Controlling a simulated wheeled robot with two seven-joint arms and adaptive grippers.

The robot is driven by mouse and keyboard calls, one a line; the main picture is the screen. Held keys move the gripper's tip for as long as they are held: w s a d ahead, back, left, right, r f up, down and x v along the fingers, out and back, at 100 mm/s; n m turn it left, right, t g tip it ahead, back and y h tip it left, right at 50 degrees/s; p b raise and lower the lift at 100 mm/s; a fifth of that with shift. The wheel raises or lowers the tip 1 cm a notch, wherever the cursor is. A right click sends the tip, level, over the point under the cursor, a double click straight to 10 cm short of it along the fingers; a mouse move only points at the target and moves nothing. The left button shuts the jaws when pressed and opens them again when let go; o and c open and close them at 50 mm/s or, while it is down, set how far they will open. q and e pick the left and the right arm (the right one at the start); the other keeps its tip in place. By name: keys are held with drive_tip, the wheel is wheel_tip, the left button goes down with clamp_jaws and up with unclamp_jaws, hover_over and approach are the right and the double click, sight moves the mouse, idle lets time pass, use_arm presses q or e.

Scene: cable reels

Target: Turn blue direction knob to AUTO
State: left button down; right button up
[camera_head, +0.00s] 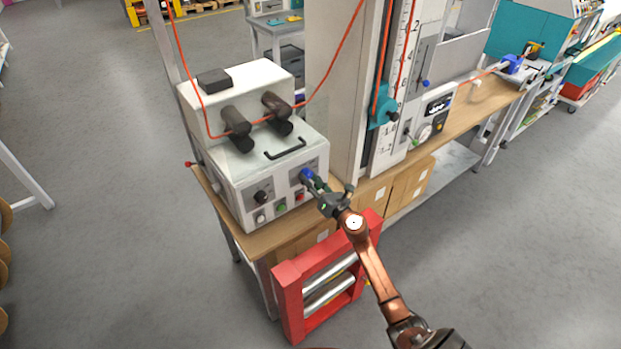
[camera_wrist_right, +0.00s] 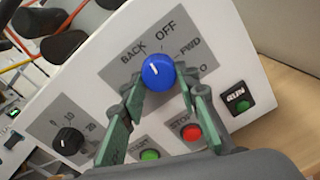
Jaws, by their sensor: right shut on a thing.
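The blue direction knob (camera_head: 306,174) is on the front panel of the white machine (camera_head: 232,180). In the right wrist view the knob (camera_wrist_right: 158,72) sits on a grey plate marked BACK, OFF and FWD. A further label ending in O is partly hidden by a finger. The knob's white pointer mark points up-left, between BACK and OFF. My right gripper (camera_head: 315,184) reaches the knob from the front right. In the wrist view its green fingers (camera_wrist_right: 162,88) are on either side of the knob, shut on it. My left gripper is not in view.
Near the knob are a black dial (camera_wrist_right: 67,141), a green button (camera_wrist_right: 149,155), a red STOP button (camera_wrist_right: 191,132) and a green RUN button (camera_wrist_right: 242,107). An orange cable (camera_head: 262,120) runs over the machine.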

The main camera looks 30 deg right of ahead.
drive_tip(key=m+p, duration=0.2)
drive_tip(key=shift+r+m, duration=0.2)
drive_tip(key=shift+m, duration=0.2)
drive_tip(key=m+p, duration=0.2)
drive_tip(key=m, duration=0.1)
drive_tip(key=shift+m, duration=0.3)
drive_tip(key=m+p, duration=0.3)
drive_tip(key=m, duration=0.3)
drive_tip(key=shift+r+y+p, duration=0.15)
drive_tip(key=shift+y+p, duration=0.15)
drive_tip(key=m+p, duration=0.3)
drive_tip(key=m, duration=0.3)
drive_tip(key=m+p, duration=0.1)
drive_tip(key=m, duration=0.2)
drive_tip(key=shift+y+p, duration=0.3)
drive_tip(key=shift+p, duration=0.05)
drive_tip(key=shift+d+m+p, duration=0.1)
drive_tip(key=shift+m+p, duration=0.35)
drive_tip(key=shift+m, duration=0.95)
drive_tip(key=o, duration=1.2)
drive_tip(key=shift+c, duration=0.2)
